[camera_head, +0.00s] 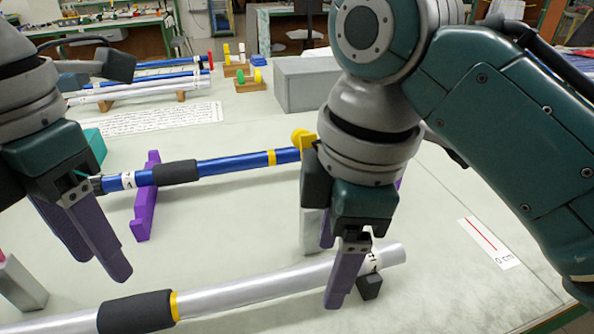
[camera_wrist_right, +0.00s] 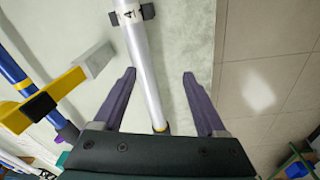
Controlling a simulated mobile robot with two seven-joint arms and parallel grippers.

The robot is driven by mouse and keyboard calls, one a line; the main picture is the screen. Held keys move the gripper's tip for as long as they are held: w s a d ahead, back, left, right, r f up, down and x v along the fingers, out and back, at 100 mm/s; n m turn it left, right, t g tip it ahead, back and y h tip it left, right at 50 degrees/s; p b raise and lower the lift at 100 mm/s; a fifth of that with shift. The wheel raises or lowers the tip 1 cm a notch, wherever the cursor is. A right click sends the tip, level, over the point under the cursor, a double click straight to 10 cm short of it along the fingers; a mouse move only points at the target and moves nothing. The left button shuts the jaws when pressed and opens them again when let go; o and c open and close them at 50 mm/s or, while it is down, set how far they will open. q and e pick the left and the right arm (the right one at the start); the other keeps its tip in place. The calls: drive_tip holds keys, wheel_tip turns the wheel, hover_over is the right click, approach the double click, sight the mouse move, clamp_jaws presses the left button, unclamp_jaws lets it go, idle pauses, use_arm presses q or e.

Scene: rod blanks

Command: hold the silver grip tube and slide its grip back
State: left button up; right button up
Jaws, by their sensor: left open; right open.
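The silver grip tube (camera_head: 255,285) runs from the lower left to the right in the head view. Its black grip (camera_head: 137,312) sits toward the left, with a yellow band (camera_head: 174,305) at the grip's right edge. My right gripper (camera_head: 333,270) is open near the tube's right part, fingers pointing down. In the right wrist view the tube (camera_wrist_right: 146,75) passes between the open fingers (camera_wrist_right: 159,74), closer to the left one; contact cannot be told. My left gripper (camera_head: 103,268) is open and empty, left of and above the black grip in the picture.
A blue tube (camera_head: 220,165) with a black grip (camera_head: 175,172) rests behind on a purple stand (camera_head: 146,195). A small black support (camera_head: 370,287) is under the silver tube's right end. A grey box (camera_head: 303,85) stands farther back. A scale card (camera_head: 488,242) lies right.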

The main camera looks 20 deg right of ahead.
sight(321, 265)
drive_tip(key=w+r+n, duration=0.3)
drive_tip(key=shift+w+d+r+g+h, duration=0.1)
drive_tip(key=shift+d+r+g+h, duration=0.1)
drive_tip(key=shift+g+h, duration=0.15)
wheel_tip(321, 265, down, 10)
drive_tip(key=shift+r, duration=0.15)
clamp_jaws()
idle(0.5)
